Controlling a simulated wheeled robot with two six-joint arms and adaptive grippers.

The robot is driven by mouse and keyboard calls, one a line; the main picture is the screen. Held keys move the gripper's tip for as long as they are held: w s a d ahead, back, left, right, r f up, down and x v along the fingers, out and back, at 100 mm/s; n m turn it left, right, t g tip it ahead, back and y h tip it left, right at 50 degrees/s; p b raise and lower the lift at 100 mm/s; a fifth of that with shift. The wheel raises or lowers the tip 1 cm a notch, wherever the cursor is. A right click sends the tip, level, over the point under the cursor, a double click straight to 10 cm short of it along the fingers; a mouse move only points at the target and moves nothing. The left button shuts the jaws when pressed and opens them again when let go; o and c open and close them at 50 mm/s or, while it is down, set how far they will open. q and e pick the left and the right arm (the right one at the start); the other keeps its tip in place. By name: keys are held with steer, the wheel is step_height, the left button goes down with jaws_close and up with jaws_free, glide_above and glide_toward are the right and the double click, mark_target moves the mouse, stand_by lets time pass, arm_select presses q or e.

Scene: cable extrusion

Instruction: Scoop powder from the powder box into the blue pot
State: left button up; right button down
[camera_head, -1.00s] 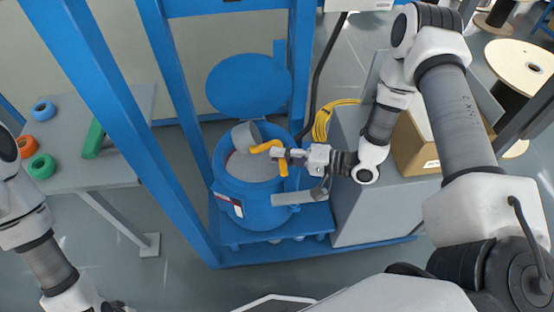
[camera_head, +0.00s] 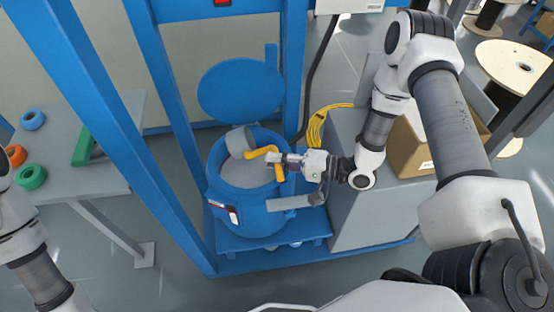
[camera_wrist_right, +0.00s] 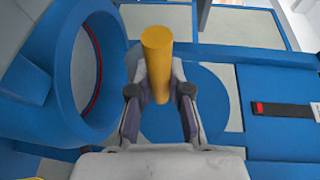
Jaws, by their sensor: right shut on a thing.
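The blue pot (camera_head: 247,212) stands upright with its round lid (camera_head: 240,88) raised behind it. Grey powder (camera_head: 248,174) shows inside. A scoop has a grey cup (camera_head: 239,141) and a bent yellow handle (camera_head: 262,151). The cup is over the pot's mouth, tilted; what it holds is hidden. My right gripper (camera_head: 277,160) is shut on the yellow handle above the pot's right rim. In the right wrist view the handle (camera_wrist_right: 157,55) stands between the fingers, with the pot's rim (camera_wrist_right: 112,75) to the left. My left gripper is out of view.
Blue frame posts (camera_head: 175,150) rise beside the pot. A brown cardboard box (camera_head: 408,150) sits at the right on a grey cabinet (camera_head: 365,215), partly behind my right arm; its contents are hidden. A yellow cable coil (camera_head: 317,125) hangs nearby. A table (camera_head: 120,180) holds coloured rolls at left.

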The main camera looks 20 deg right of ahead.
steer(key=shift+r+n+g+h+p, duration=0.4)
steer(key=shift+r+g+h+p, duration=0.6)
steer(key=shift+p, duration=1.95)
steer(key=shift+r+n+g+h+p, duration=0.55)
steer(key=shift+h+p, duration=0.75)
steer(key=shift+p, duration=1.65)
step_height(320, 180, up, 3)
steer(key=g+h+p, duration=0.1)
steer(key=h+p, duration=0.1)
steer(key=p, duration=0.2)
steer(key=n+g+h+p, duration=0.1)
steer(key=h+p, duration=0.2)
steer(key=shift+a+h+p, duration=0.1)
steer(key=shift+h+p, duration=0.2)
steer(key=shift+p, duration=0.1)
steer(key=shift+r+n+h, duration=0.1)
steer(key=shift+n+h, duration=0.15)
steer(key=shift+h, duration=0.25)
steer(key=shift+f, duration=0.2)
